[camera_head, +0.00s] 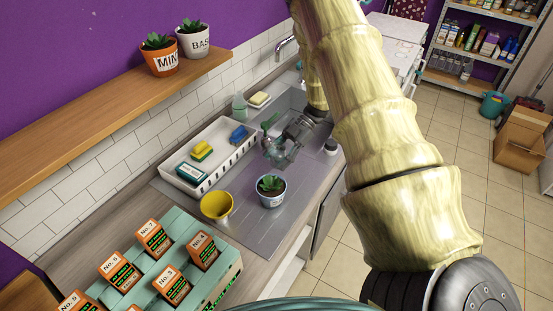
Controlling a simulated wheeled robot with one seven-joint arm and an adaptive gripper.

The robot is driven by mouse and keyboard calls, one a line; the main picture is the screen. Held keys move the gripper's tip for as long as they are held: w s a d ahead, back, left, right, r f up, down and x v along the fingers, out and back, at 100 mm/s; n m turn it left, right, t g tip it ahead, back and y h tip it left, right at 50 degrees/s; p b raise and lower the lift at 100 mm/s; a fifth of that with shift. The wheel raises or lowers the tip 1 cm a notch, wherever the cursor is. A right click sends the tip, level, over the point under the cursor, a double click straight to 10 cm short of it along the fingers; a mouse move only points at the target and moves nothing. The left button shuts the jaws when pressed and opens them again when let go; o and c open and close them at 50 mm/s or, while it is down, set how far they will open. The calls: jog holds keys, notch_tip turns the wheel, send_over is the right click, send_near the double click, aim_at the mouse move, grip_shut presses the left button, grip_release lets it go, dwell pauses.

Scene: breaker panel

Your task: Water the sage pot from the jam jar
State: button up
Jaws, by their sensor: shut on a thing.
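My gripper (291,137) is shut on a clear glass jar (277,155), which looks like the jam jar. It holds the jar over the metal drainboard, behind and slightly above the potted plant in the picture. The jar looks tilted; its contents are too small to tell. A pale pot (271,199) with a green leafy plant stands upright on the drainboard, a little nearer than the jar. The jar and this pot are apart.
A white tray (238,158) with sponges stands left of the jar. A yellow cup (217,206) stands beside the plant. The mint pot (162,61) and basil pot (193,45) sit on the wooden shelf (108,117). A teal breaker box (221,284) is in front.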

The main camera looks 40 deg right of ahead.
jog(key=h, duration=0.1)
jog(key=t+h, duration=0.1)
jog(key=d+n+t+h, duration=0.1)
jog(key=shift+w+r+h, duration=0.25)
jog(key=shift+w+h, duration=0.05)
jog(key=shift+w, duration=0.1)
jog(key=shift+f+n+h+b, duration=0.2)
jog(key=shift+n+h+b, duration=0.15)
jog(key=shift+b, duration=0.2)
jog(key=shift+t, duration=0.3)
jog(key=shift+w+d+f+n+t+h+b, duration=0.15)
jog(key=shift+t+h+b, duration=0.25)
jog(key=shift+b, duration=1)
jog(key=shift+s+a+r+n+t+h+b, duration=0.15)
jog(key=shift+h+b, duration=0.4)
jog(key=shift+b, duration=0.8)
jog(key=shift+r+t+h+b, duration=0.3)
jog(key=shift+h+b, duration=0.2)
jog(key=shift+b, duration=0.35)
jog(key=shift+d, duration=0.15)
jog(key=shift+r+b, duration=0.1)
jog(key=shift+b, duration=0.45)
jog(key=shift+r, duration=0.1)
